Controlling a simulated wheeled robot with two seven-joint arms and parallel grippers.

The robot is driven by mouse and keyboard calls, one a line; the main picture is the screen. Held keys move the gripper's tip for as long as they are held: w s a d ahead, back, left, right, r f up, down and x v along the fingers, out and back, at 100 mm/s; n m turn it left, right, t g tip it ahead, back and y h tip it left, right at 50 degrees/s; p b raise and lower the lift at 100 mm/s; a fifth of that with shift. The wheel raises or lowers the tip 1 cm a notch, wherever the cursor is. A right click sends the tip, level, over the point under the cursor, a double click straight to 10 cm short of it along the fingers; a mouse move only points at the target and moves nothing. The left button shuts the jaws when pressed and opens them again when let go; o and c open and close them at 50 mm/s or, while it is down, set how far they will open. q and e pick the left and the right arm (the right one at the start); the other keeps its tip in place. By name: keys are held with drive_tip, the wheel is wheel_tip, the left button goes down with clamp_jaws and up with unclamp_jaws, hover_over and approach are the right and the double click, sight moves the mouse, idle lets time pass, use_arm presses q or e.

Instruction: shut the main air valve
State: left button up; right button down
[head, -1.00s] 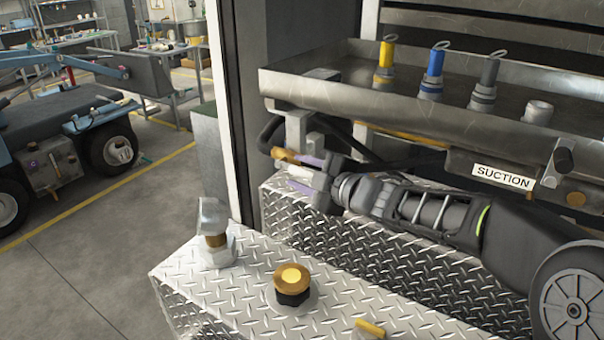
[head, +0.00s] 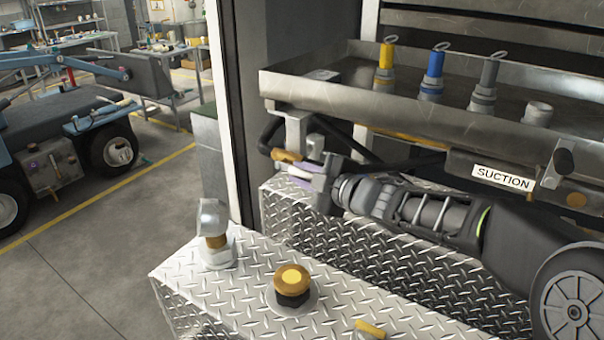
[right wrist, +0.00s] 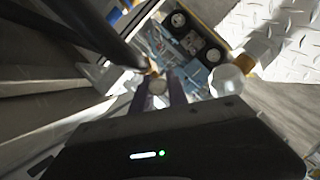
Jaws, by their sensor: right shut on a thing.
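The fingers hide much of the handle and the valve body. In the right wrist view, the two purple fingers (right wrist: 160,90) close around a small rounded pale end, with a bit of yellow just beyond. I cannot tell the handle's exact angle. My left gripper is not in view.
The steel tray (head: 310,92) overhangs my right gripper and holds several colored nozzles. A "SUCTION" label (head: 503,177) is at right. A diamond-plate box (head: 240,290) with a brass-capped fitting (head: 292,282) stands in front. A dark post is at left.

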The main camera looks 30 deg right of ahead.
idle(0.8)
drive_tip(key=shift+f+b, duration=0.25)
drive_tip(key=shift+b, duration=0.3)
drive_tip(key=f+m+t+b, duration=0.1)
drive_tip(key=t+b, duration=0.1)
drive_tip(key=b, duration=0.6)
drive_tip(key=f+t+b, duration=0.1)
drive_tip(key=t+b, duration=0.1)
drive_tip(key=b, duration=0.7)
drive_tip(key=w+f+m+t+y+b, duration=0.1)
drive_tip(key=t+b, duration=0.1)
drive_tip(key=b, duration=0.7)
drive_tip(key=shift+a+f+m, duration=0.2)
drive_tip(key=shift+a+m, duration=0.1)
drive_tip(key=shift+a, duration=0.05)
drive_tip(key=c, duration=1.3)
unclamp_jaws()
drive_tip(key=shift+r, duration=0.1)
